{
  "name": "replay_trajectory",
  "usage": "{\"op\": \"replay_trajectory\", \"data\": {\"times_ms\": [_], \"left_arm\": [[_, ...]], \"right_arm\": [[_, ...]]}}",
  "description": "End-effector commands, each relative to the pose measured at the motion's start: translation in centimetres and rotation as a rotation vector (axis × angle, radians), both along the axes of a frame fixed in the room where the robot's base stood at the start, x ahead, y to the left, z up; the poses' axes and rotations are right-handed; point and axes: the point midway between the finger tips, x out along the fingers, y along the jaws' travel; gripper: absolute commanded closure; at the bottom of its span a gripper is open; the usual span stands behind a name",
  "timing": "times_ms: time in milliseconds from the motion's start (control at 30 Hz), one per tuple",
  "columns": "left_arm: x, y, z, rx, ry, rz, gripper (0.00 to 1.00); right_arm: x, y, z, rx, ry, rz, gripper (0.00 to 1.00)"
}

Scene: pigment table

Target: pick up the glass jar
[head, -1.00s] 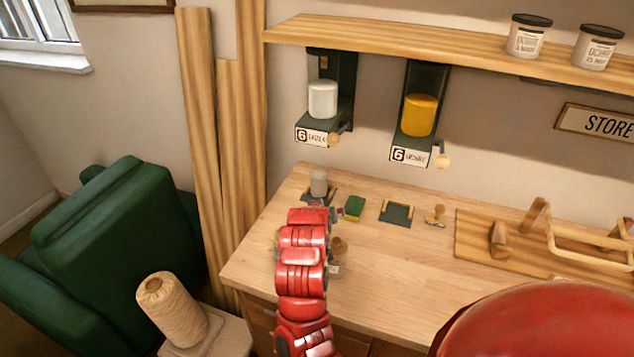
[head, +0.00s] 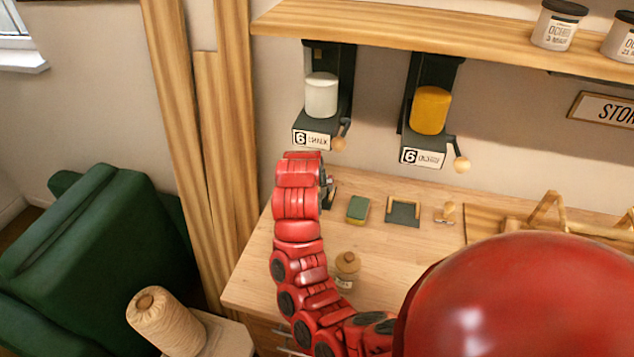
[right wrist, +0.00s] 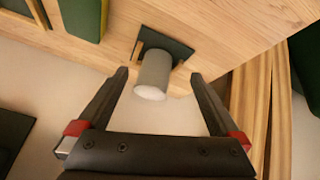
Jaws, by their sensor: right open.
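The glass jar (right wrist: 153,74) is a pale grey cylinder standing on a small dark pad (right wrist: 177,47) in the right wrist view. My right gripper (right wrist: 160,76) is open, with one black finger to each side of the jar near the fingertips. I see no clear contact between the fingers and the jar. In the head view my right gripper (head: 328,188) is mostly behind my red arm at the table's left end, and the jar is hidden there. My left gripper is not in view.
A green sponge (head: 357,209), a framed dark pad (head: 403,212) and a wooden stamp (head: 446,213) stand to the right. A corked jar (head: 346,266) is nearer. Chalk (head: 313,137) and ochre (head: 423,156) dispensers hang above. The front middle of the tabletop (head: 400,250) is clear.

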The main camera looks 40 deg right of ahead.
Motion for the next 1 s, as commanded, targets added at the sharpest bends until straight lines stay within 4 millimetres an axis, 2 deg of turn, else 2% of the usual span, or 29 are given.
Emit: {"op": "replay_trajectory", "data": {"times_ms": [33,200,533,800,1000], "left_arm": [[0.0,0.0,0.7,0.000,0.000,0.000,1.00],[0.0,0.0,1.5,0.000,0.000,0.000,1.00],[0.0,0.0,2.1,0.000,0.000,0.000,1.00],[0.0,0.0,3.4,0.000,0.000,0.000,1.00],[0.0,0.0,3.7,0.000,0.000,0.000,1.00]], "right_arm": [[0.6,-0.7,0.3,0.000,0.003,0.000,0.00],[2.2,-2.3,0.2,-0.001,0.004,0.000,0.00],[3.4,-3.4,-0.3,-0.001,0.002,0.000,0.00],[4.6,-4.6,-3.0,-0.002,0.006,0.001,0.00],[5.2,-5.0,-4.2,-0.001,0.000,0.002,0.00]]}}
